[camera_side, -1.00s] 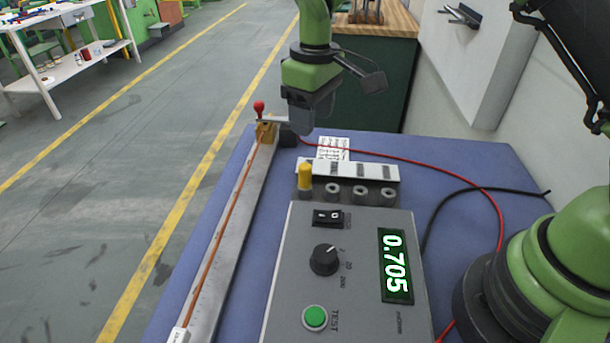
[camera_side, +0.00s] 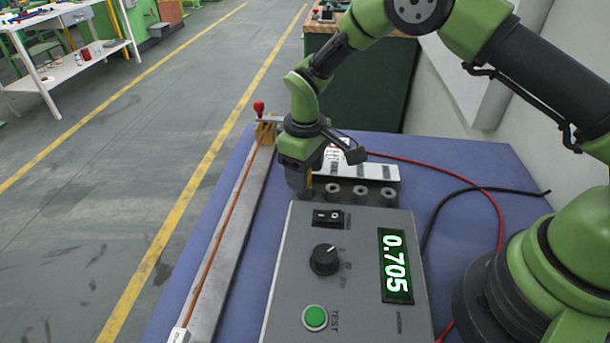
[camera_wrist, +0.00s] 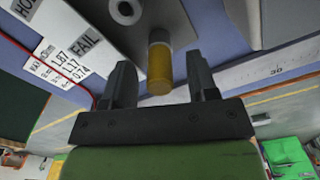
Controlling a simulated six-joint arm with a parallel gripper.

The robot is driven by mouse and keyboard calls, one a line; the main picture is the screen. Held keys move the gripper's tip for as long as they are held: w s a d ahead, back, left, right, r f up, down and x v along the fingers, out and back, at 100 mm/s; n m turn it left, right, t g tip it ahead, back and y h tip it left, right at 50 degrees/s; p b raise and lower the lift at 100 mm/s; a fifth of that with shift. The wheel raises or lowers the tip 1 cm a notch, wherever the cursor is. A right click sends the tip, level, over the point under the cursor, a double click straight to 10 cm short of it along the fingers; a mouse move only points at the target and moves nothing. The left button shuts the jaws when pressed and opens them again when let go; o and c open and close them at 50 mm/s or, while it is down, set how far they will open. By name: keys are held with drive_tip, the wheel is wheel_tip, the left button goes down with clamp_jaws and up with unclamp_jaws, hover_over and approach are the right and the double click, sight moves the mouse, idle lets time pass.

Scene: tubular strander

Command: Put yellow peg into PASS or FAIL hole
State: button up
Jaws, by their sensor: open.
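The yellow peg (camera_wrist: 159,66) stands in the leftmost position of the hole block, where a yellow sliver (camera_side: 308,184) shows behind my gripper in the side view. My gripper (camera_wrist: 160,62) is open, its two fingers on either side of the peg, with gaps visible between fingers and peg in the wrist view. The block (camera_side: 346,203) has three empty round holes to the right of the peg. Its label strip (camera_side: 383,172) is partly hidden by my gripper. In the wrist view the FAIL label (camera_wrist: 84,44) is readable; I cannot make out PASS.
The grey meter (camera_side: 290,260) reads 0.705 on its display (camera_side: 395,266). A metal rail (camera_side: 222,245) with a copper-coloured wire and a red-knobbed clamp (camera_side: 259,108) lies to the left. A card of limit values (camera_wrist: 60,67) lies by the block. Red and black cables cross the right side.

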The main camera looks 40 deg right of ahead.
drive_tip(key=shift+c, duration=0.2)
clamp_jaws()
drive_tip(key=shift+r, duration=0.1)
drive_tip(key=shift+r, duration=0.4)
drive_tip(key=r, duration=0.8)
drive_tip(key=shift+s+d+r, duration=0.1)
drive_tip(key=shift+d+r, duration=0.15)
drive_tip(key=shift+r, duration=0.05)
drive_tip(key=s+d, duration=1)
drive_tip(key=s, duration=0.1)
drive_tip(key=shift+d, duration=0.35)
drive_tip(key=shift+f, duration=0.1)
